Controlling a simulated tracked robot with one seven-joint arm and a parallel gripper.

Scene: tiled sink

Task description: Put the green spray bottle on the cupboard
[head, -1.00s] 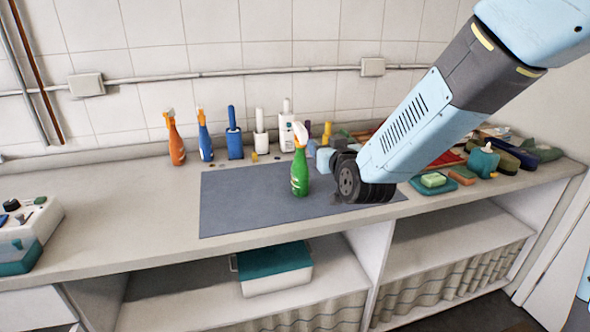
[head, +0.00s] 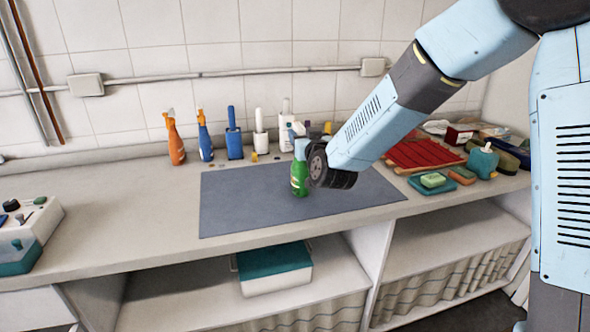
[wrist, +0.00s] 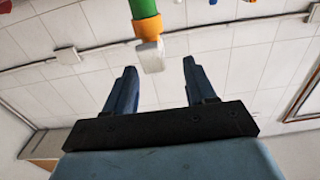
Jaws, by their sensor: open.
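The green spray bottle (head: 299,187) stands upright on the grey mat (head: 235,205). In the head view, my gripper (head: 298,142) is at its top from the right and hides most of its spray head. In the wrist view, my gripper (wrist: 160,75) is open, with a blue finger at each side. The bottle appears upside down there, its pale spray head (wrist: 151,56) and orange collar lying between and just beyond the fingertips. No grip on it shows. A counter unit (head: 130,240) with open shelves below is in view; I cannot tell which part is the cupboard.
An orange spray bottle (head: 175,142), a blue one (head: 205,138) and brush holders stand along the wall, left of and behind the green bottle. A teal-lidded box (head: 275,270) is on the lower shelf. A soap dish (head: 425,187) and red tray (head: 420,152) lie right.

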